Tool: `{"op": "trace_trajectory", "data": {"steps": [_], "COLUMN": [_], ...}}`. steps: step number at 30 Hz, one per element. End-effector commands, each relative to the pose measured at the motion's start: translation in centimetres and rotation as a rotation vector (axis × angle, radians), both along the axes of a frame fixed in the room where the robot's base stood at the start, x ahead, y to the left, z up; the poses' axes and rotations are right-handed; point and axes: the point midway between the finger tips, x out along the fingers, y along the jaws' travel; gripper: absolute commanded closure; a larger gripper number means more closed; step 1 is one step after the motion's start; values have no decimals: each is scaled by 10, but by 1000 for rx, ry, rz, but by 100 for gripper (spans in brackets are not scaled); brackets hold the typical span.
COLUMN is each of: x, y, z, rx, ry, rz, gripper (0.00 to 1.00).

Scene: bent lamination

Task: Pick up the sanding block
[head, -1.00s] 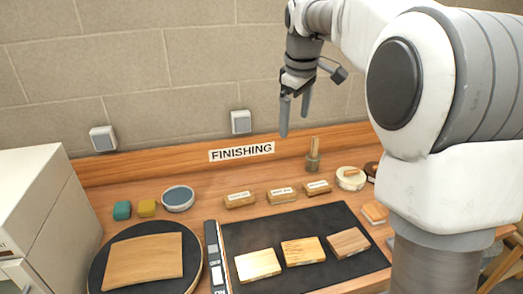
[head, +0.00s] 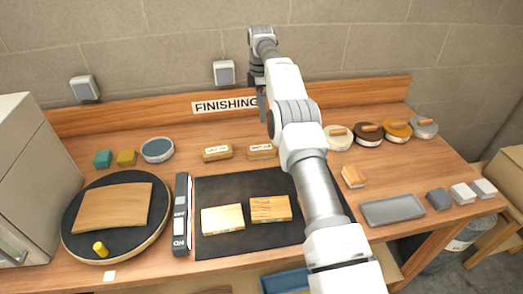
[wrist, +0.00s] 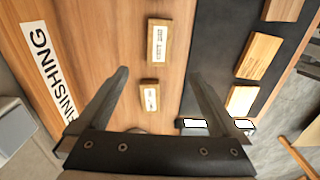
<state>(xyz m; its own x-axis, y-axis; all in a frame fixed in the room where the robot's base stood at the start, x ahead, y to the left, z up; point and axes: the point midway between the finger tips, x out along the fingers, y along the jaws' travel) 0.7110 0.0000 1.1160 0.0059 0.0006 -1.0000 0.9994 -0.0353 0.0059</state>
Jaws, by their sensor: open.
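A small wood block with an orange-brown top and paler lower side (head: 352,177) looks like the sanding block. It lies on the bench just right of my forearm in the head view. I do not make it out in the wrist view. My gripper (head: 262,108) hangs near the back of the bench, in front of the FINISHING sign, well left of that block. The wrist view shows my gripper (wrist: 160,76) with its fingers wide apart and nothing between them, above labelled wood blocks (wrist: 158,43).
A dark mat (head: 215,185) holds wood samples. Round pads with wooden handles (head: 397,130) stand at the back right. A grey tray (head: 393,210) and small grey and white blocks (head: 439,199) lie at front right. A round turntable (head: 75,235) bears a curved panel.

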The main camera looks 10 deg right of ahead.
Motion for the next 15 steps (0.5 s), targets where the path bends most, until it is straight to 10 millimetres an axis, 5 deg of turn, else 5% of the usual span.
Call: {"op": "trace_trajectory", "data": {"steps": [15], "x": [0], "y": [-1], "z": [-68], "rx": [0], "ry": [9], "rz": [20], "gripper": [0]}}
